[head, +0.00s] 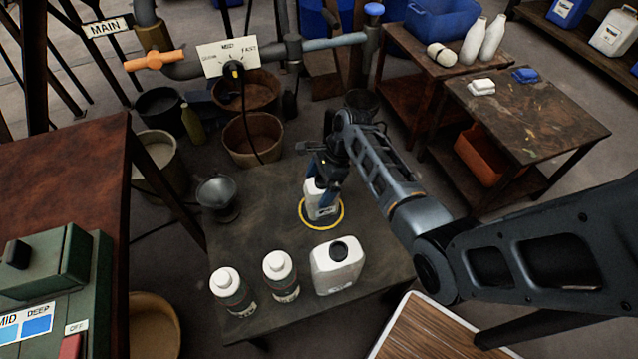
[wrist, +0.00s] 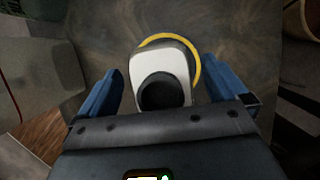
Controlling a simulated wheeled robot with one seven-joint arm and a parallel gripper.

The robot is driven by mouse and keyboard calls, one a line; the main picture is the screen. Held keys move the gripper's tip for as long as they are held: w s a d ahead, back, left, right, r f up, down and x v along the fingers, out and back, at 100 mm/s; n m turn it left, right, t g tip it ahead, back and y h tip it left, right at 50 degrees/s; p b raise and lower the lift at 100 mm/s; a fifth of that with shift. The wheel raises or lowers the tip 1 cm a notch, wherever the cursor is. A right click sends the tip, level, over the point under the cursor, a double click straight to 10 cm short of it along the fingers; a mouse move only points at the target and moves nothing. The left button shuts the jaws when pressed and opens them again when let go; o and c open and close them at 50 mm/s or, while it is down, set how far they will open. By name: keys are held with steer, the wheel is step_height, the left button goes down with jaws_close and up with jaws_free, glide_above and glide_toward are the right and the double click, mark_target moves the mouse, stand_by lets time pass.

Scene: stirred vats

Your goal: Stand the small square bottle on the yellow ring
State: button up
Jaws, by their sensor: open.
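The small square bottle (head: 318,203), white with a dark cap, stands upright on the table within the yellow ring (head: 340,221). In the wrist view the bottle (wrist: 160,72) covers much of the ring (wrist: 197,70), whose arc shows beyond it and to its right. Whether its whole base is inside the ring is partly hidden. My gripper (head: 325,185) is over the bottle from above. In the wrist view the blue fingers of my gripper (wrist: 170,95) are apart on either side of the bottle, with gaps visible.
A larger white square bottle (head: 336,272) with a black cap and two round white-capped bottles (head: 230,290) (head: 281,275) stand nearer the table's front. A metal funnel-like cup (head: 218,198) is at the left edge. The dark table (head: 265,190) is clear around the ring.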

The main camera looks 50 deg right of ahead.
steer(key=p+v, duration=0.2)
steer(key=v, duration=1)
